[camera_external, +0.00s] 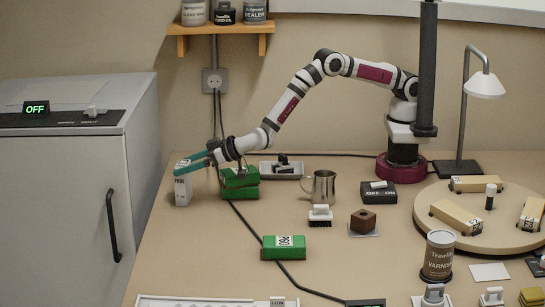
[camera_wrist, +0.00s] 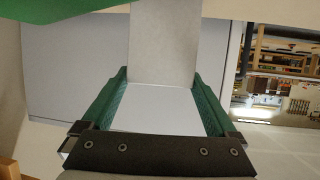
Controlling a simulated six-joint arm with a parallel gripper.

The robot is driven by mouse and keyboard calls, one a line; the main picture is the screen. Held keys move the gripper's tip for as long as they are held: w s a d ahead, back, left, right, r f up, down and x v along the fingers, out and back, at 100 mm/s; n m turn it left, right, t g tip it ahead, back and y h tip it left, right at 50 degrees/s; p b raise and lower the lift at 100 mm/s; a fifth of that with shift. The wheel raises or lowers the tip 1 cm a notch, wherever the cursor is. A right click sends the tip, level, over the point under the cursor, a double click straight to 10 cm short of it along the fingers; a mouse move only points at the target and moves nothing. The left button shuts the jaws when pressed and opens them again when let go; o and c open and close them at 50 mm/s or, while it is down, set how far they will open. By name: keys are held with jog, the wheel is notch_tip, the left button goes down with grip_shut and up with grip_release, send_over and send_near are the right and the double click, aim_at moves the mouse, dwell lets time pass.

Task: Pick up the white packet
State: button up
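The white packet (camera_external: 182,190) stands upright on the bench near its left edge, with dark lettering on its front. My gripper (camera_external: 190,161) reaches it from the right, its teal fingers at the packet's top. In the wrist view the pale packet (camera_wrist: 164,45) fills the space between the two green fingers (camera_wrist: 163,78). Both fingertips appear to touch its sides, so the gripper looks shut on it. The packet's base appears to rest on the bench.
Another green packet (camera_external: 284,247) lies nearer the front. A metal jug (camera_external: 323,187) and small tray (camera_external: 281,170) are further right. A grey cabinet (camera_external: 65,200) stands at left.

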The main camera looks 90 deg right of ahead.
jog(key=c, duration=1.2)
jog(key=shift+o, duration=0.2)
jog(key=shift+r, duration=0.1)
